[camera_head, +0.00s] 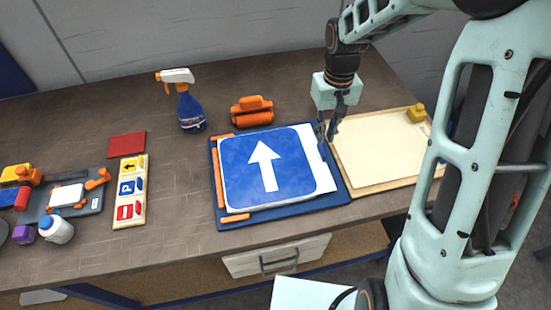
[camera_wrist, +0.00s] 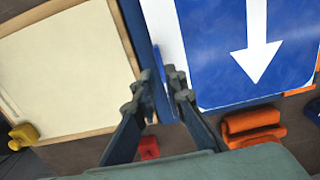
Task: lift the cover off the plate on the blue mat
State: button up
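The blue mat (camera_head: 342,194) lies on the table. On it is a flat blue panel with a white up-arrow (camera_head: 240,187), also in the wrist view (camera_wrist: 220,60). A white sheet edge (camera_head: 328,178) sticks out along the panel's right side; it shows in the wrist view (camera_wrist: 163,22) too. I cannot tell which layer is cover and which is plate. My gripper (camera_head: 327,135) points down near the panel's far right corner.
A wood-framed cream board (camera_head: 380,150) lies right of the mat, with a yellow block (camera_head: 417,112) on its corner. An orange tool (camera_head: 252,112) and a spray bottle (camera_head: 190,108) stand behind. Sign tiles (camera_head: 130,188) and a grey tray (camera_head: 92,203) are left.

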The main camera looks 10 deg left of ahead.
aim_at(323, 150)
jog(key=shift+s+f+p, duration=0.1)
jog(key=shift+f+p, duration=0.45)
jog(key=shift+f, duration=2.75)
grip_shut()
jog(key=shift+r, duration=0.15)
